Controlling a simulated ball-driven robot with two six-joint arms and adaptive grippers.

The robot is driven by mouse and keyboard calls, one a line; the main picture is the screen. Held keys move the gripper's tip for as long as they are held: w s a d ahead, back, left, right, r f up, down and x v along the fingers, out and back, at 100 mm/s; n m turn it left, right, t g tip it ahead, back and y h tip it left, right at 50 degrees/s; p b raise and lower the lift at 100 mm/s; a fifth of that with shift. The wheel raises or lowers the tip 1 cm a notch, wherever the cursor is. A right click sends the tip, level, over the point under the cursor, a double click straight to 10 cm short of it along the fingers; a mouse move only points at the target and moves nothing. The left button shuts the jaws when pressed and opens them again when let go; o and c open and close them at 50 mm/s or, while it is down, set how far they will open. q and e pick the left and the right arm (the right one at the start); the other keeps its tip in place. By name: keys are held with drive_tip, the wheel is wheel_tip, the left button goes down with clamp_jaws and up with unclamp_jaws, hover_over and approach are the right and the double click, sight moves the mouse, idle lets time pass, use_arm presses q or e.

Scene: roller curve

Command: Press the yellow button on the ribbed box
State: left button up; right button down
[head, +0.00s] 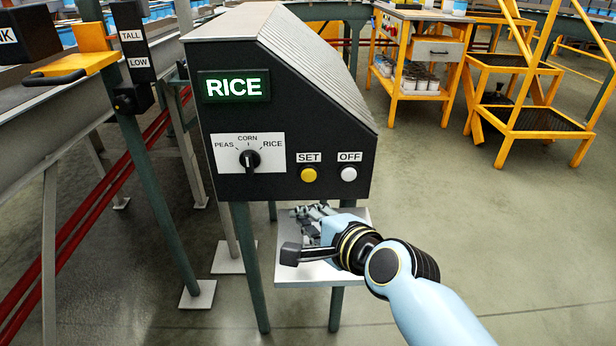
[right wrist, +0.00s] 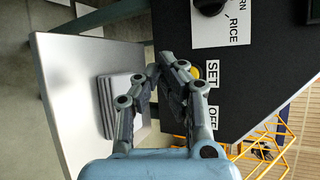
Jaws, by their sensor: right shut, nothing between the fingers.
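The ribbed box (head: 290,120) is dark, with a sloped ribbed top, on green legs. Its yellow button (head: 309,175) sits under the SET label, left of a white button (head: 349,174) under OFF. My right gripper (head: 312,216) is shut and empty, below the two buttons and above a pale shelf. In the right wrist view, the closed fingers (right wrist: 163,78) lie in front of the panel. They partly cover the yellow button (right wrist: 197,72), beside the SET label. Whether they touch the panel I cannot tell. My left gripper is not in view.
A lit RICE display (head: 234,86) and a selector knob (head: 250,159) are on the panel. The pale shelf (head: 310,276) juts out under the box. Conveyor rails run at left; a yellow cart (head: 420,60) and yellow steps stand behind right. The floor at right is clear.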

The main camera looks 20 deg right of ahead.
sight(309, 175)
drive_tip(key=w, duration=0.2)
drive_tip(key=w+d+b, duration=0.1)
drive_tip(key=w, duration=0.1)
drive_tip(key=w+d+b, duration=0.1)
drive_tip(key=w, duration=0.2)
drive_tip(key=shift+f, duration=0.1)
drive_tip(key=shift+w+d, duration=0.2)
drive_tip(key=shift+w, duration=0.55)
idle(0.9)
drive_tip(key=shift+w+d, duration=0.15)
drive_tip(key=shift+w, duration=0.2)
drive_tip(key=shift+w+d, duration=0.1)
drive_tip(key=shift+w, duration=0.35)
idle(0.6)
drive_tip(key=shift+s, duration=0.15)
drive_tip(key=shift+s+a+p, duration=0.25)
drive_tip(key=shift+s+p, duration=0.25)
drive_tip(key=shift+s, duration=0.2)
